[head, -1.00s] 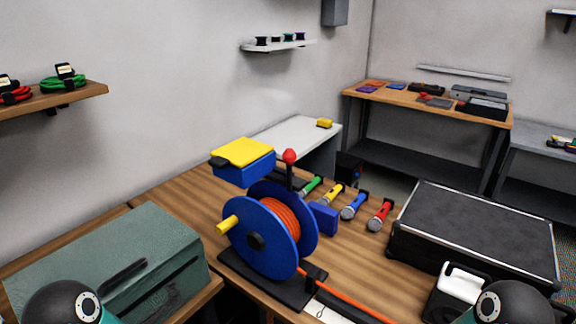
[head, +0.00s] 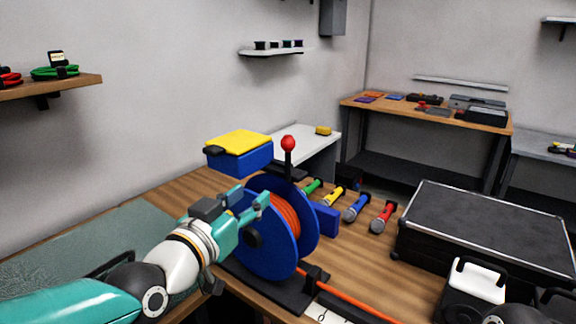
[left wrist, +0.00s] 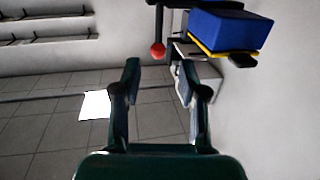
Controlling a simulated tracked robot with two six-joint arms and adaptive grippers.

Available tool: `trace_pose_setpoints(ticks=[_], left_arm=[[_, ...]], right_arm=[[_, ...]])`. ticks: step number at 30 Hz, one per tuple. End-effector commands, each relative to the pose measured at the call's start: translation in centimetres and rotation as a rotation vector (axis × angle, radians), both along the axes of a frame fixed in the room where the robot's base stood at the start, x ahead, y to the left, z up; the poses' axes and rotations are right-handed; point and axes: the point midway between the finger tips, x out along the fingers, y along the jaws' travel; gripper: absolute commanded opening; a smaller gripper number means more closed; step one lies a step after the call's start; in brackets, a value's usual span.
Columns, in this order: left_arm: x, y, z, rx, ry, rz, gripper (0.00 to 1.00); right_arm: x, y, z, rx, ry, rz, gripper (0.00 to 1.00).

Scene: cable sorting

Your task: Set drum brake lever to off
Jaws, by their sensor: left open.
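The drum brake lever, a black upright rod with a red ball knob (head: 288,143), stands at the back of the blue cable drum (head: 266,248). The drum holds orange cable and sits on a black base. In the left wrist view the red knob (left wrist: 158,50) shows beyond the fingertips, near the top centre. My left gripper (head: 252,205) is in front of the drum's left side, lower than the knob and apart from it. Its two fingers (left wrist: 158,78) are spread and hold nothing.
A blue box with a yellow lid (head: 238,153) is just left of the lever; it also shows in the left wrist view (left wrist: 228,30). Several coloured microphones lie right of the drum. A black case (head: 484,228) takes up the right side.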

Motion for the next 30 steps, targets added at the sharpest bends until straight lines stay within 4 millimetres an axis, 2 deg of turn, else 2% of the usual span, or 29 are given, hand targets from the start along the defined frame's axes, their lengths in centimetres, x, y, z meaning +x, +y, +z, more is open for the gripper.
trace_pose_setpoints(ticks=[1, 3, 8, 24, 30], left_arm=[[-0.2, -0.1, 1.0, -0.004, -0.025, -0.003, 0.43], [-0.1, -0.2, 1.7, -0.006, -0.036, -0.003, 0.43], [1.7, -1.0, 1.7, -0.004, -0.035, -0.003, 0.43], [11.8, -5.5, 1.7, -0.005, -0.032, -0.001, 0.43], [14.1, -6.6, 1.6, -0.005, -0.033, -0.001, 0.43]], right_arm=[[0.0, 0.0, -0.1, 0.0, 0.0, 0.0, 0.0], [0.0, 0.0, 0.0, 0.0, 0.0, 0.0, 0.0], [0.0, 0.0, 0.5, 0.0, -0.001, 0.0, 0.0], [0.0, 0.0, 3.5, 0.0, 0.0, 0.0, 0.0], [0.0, 0.0, 4.1, 0.0, 0.0, 0.0, 0.0]])
